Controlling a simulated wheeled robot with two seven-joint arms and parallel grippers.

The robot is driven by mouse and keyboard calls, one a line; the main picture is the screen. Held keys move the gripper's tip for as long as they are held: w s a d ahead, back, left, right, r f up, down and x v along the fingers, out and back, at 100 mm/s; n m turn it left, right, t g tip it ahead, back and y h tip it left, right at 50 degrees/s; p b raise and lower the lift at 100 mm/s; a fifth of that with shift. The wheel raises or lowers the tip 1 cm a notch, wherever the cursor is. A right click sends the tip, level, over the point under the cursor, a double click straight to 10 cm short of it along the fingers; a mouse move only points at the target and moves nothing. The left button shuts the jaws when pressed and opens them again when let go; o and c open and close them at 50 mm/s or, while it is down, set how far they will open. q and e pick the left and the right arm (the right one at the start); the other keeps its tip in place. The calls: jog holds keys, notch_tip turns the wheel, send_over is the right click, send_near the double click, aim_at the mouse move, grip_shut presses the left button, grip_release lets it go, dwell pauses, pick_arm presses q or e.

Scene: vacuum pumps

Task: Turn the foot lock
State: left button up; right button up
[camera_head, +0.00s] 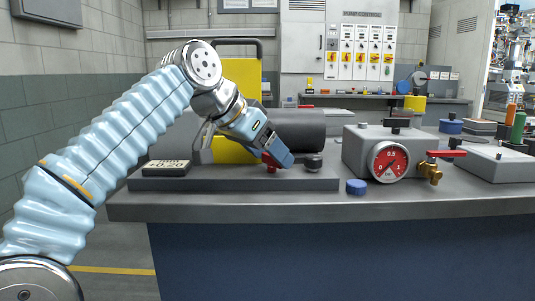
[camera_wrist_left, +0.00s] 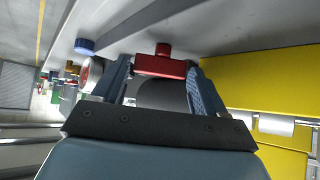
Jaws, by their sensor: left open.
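The red foot lock (camera_head: 271,161) sits at the front of the pump's grey base plate (camera_head: 235,184). In the head view it is partly hidden by my left gripper (camera_head: 279,163), which reaches down to it from the upper left. In the left wrist view the foot lock (camera_wrist_left: 164,65) shows as a wide red bar with a small red knob. The two blue fingers of my left gripper (camera_wrist_left: 160,72) are open, one on each side of the bar. I cannot tell whether they touch it. My right gripper is not in view.
A black knob (camera_head: 313,163) stands on the plate just right of my left gripper. A blue cap (camera_head: 356,187), a pressure gauge (camera_head: 384,160) and a red-handled valve (camera_head: 433,165) are further right. The pump's dark cylinder (camera_head: 300,130) is close behind. The bench front edge (camera_head: 420,204) is clear.

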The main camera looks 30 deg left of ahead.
pick_arm(q)
jog(key=c, duration=0.8)
jog(key=shift+r, duration=0.1)
jog(key=n+y+p, duration=0.2)
jog(key=n, duration=0.1)
jog(key=shift+d+r+y, duration=0.1)
jog(key=shift+d+y, duration=0.1)
jog(key=shift+y, duration=0.1)
jog(key=n+y+p, duration=0.2)
jog(key=n, duration=0.1)
jog(key=n+y+p, duration=0.1)
jog(key=shift+d, duration=0.25)
jog(key=shift+n+g+y+p, duration=0.3)
jog(key=shift+n+y+p, duration=0.5)
jog(key=shift+n, duration=0.4)
jog(key=shift+d+n+g+y+p, duration=0.1)
jog(key=shift+n+g+y+p, duration=0.25)
jog(key=shift+n, duration=0.25)
jog(key=shift+o, duration=0.2)
jog(key=shift+f, duration=0.2)
